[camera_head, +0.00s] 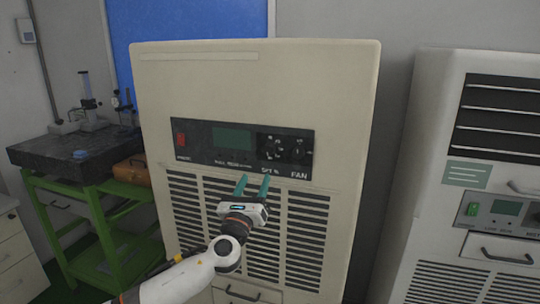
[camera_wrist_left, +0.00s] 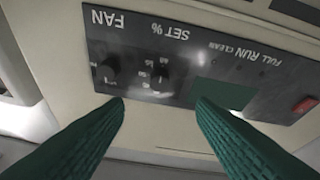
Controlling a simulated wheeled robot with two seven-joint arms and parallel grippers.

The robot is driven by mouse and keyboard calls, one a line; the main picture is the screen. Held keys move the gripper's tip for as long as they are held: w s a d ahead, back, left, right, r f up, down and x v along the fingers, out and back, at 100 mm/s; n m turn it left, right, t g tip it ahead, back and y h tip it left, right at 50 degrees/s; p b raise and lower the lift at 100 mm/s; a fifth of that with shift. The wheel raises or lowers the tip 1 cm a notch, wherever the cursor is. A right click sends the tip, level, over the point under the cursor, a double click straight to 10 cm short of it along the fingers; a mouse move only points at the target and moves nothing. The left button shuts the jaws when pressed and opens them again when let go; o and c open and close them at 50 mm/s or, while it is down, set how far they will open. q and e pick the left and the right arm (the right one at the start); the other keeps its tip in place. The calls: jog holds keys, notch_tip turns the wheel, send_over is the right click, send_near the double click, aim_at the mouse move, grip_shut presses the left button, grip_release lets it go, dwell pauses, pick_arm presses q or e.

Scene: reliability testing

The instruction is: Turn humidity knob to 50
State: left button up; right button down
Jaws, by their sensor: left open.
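The humidity knob, marked SET %, (camera_head: 273,147) is a dark dial on the black control panel (camera_head: 210,152) of a beige cabinet. The FAN knob (camera_head: 299,150) is just right of it. In the left wrist view the panel is upside down, with the SET % knob (camera_wrist_left: 160,74) between the fingers and the FAN knob (camera_wrist_left: 108,70) to its left. My left gripper (camera_head: 254,184) is open and empty, with green fingers pointing up just below the knobs. It appears apart from them. The exact knob setting is too small to read. My right gripper is not in view.
The panel also holds a red switch (camera_head: 181,139) and a green display (camera_head: 232,138). A second white machine (camera_head: 447,190) stands at the right. A green-framed bench (camera_head: 75,150) with instruments and an orange case (camera_head: 133,170) stands at the left.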

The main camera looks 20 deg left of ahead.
aim_at(268, 151)
pick_arm(q)
jog(key=p+x, duration=0.1)
jog(key=x, duration=0.8)
jog(key=shift+w+d, duration=0.1)
jog(key=shift+w, duration=0.1)
jog(key=shift+w+r, duration=0.15)
jog(key=shift+w, duration=0.3)
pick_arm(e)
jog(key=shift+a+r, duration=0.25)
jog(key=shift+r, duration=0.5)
pick_arm(q)
jog(key=c, duration=1)
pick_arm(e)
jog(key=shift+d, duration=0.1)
